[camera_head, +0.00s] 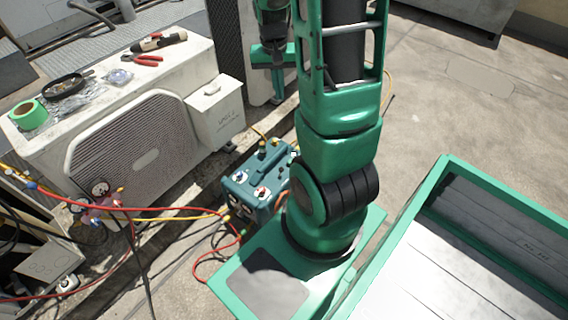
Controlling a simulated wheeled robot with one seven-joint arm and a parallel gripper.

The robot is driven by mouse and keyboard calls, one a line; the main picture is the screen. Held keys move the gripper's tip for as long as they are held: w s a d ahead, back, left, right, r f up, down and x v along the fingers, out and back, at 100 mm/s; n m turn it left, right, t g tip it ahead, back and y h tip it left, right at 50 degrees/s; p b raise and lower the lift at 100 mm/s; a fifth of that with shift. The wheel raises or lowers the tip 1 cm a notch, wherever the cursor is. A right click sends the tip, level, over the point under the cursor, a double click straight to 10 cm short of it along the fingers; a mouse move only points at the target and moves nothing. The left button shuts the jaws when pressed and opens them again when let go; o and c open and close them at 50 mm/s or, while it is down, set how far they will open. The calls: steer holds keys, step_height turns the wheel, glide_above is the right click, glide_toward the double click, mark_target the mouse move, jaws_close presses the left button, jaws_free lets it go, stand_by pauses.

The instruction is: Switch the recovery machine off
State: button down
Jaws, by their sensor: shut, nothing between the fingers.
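The recovery machine (262,188) is a teal box on the ground at the middle, beside the white condenser. Its top face shows round white dials or knobs and brass fittings, and hoses join its near left side. My arm hides its right side. The position of its switch is too small to tell. My gripper (278,97) hangs above and behind the machine in the picture, apart from it, near the condenser's right end. It is shut and empty.
Red and yellow hoses run from a gauge manifold (100,200) across the ground to the machine. Open paving (455,90) lies at the right.

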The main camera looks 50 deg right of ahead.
steer(key=m, duration=0.1)
glide_above(280, 173)
step_height(280, 173, down, 9)
steer(key=w+d+f+m, duration=0.2)
steer(key=w+d+f, duration=0.1)
steer(key=f, duration=0.7)
steer(key=s+d+f+m, duration=0.1)
steer(key=f, duration=0.9)
steer(key=d+f+m, duration=0.1)
steer(key=d+f, duration=0.1)
steer(key=f, duration=0.8)
steer(key=shift+s+t, duration=0.35)
steer(key=shift+t, duration=0.05)
steer(key=shift+f, duration=0.15)
steer(key=f, duration=0.3)
steer(key=d+f, duration=0.1)
steer(key=f, duration=0.5)
steer(key=shift+w+d+f, duration=0.15)
steer(key=shift+w+f, duration=0.2)
steer(key=shift+s+a+r, duration=0.1)
steer(key=shift+s+a, duration=0.05)
steer(key=shift+a, duration=0.35)
steer(key=shift+s+a+r, duration=0.1)
steer(key=shift+a, duration=0.35)
steer(key=shift+s+a+r, duration=0.1)
steer(key=shift+s+a, duration=0.05)
steer(key=shift+a, duration=0.35)
steer(key=shift+s+a+r, duration=0.1)
steer(key=shift+a, duration=0.35)
